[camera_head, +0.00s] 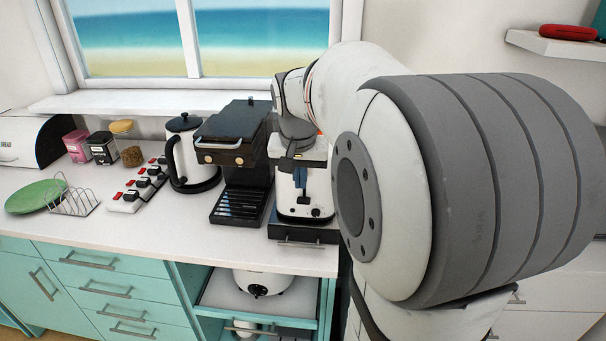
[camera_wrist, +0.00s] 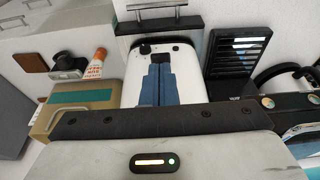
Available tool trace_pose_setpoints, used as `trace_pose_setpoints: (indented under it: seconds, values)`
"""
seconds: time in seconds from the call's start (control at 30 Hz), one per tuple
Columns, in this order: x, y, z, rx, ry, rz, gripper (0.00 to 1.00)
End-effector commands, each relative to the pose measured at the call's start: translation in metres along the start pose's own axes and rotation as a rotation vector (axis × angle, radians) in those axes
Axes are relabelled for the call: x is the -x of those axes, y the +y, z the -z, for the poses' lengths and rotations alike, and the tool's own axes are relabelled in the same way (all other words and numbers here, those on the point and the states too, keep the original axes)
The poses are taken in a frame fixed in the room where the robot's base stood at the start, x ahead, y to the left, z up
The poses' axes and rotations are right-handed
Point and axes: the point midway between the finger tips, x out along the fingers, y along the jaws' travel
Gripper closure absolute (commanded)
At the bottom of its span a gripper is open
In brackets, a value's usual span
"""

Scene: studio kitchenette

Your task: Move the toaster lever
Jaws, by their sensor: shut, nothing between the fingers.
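The white toaster (camera_head: 300,205) stands on a dark drawer unit (camera_head: 283,231) at the right end of the counter. In the wrist view the toaster (camera_wrist: 182,54) lies behind my fingers, with a small dark control (camera_wrist: 145,48) on its front end. I cannot tell whether this control is the lever or a knob. My gripper (camera_head: 299,178) is above the toaster, pointing down at it. Its blue fingers (camera_wrist: 159,68) are shut together with nothing between them. They cover part of the toaster's top. Whether they touch it is unclear.
A black coffee machine (camera_head: 238,165) stands close left of the toaster, with a kettle (camera_head: 186,155) beyond it. In the wrist view, a tan box (camera_wrist: 78,108) and an orange-labelled bottle (camera_wrist: 97,64) flank the toaster's other side. The counter's front strip (camera_head: 160,232) is clear.

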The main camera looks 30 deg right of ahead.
Motion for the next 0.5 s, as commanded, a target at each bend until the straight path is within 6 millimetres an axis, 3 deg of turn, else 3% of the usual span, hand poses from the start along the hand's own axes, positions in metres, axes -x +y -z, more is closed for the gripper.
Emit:
trace_pose_setpoints:
  seconds: [0.2, 0.5]
  values:
    - [0.025, -0.001, 0.001, 0.0, 0.0, 0.001, 1.0]
    - [0.028, -0.001, 0.0, 0.0, -0.001, 0.0, 1.0]
